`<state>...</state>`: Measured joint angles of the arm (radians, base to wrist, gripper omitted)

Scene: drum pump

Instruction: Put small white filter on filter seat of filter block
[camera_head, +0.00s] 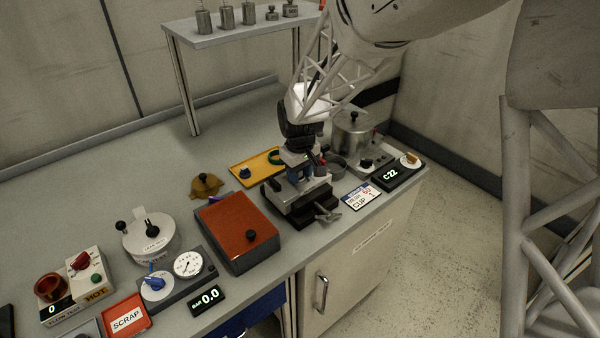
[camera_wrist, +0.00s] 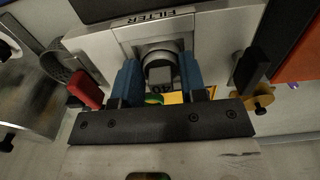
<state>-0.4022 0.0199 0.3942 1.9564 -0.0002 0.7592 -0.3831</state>
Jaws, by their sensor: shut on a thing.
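My gripper (camera_wrist: 160,88) points down at the filter block in the wrist view, its blue finger pads either side of a small round piece. This piece, which looks like the small white filter (camera_wrist: 159,73), appears greyish in the shade and bears a mark like "40". The filter block (camera_wrist: 95,45), a pale metal body labelled FILTER, lies right behind and around it. In the head view my gripper (camera_head: 298,162) is low over the filter block (camera_head: 296,200), and the filter is hidden there. I cannot tell whether the filter touches the seat.
A yellow tray (camera_head: 249,174) lies behind the block, and a steel pot (camera_head: 352,135) stands behind right. A red-topped box (camera_head: 236,228) is close on the left. A white card (camera_head: 362,195) and a C22 display (camera_head: 398,176) lie to the right.

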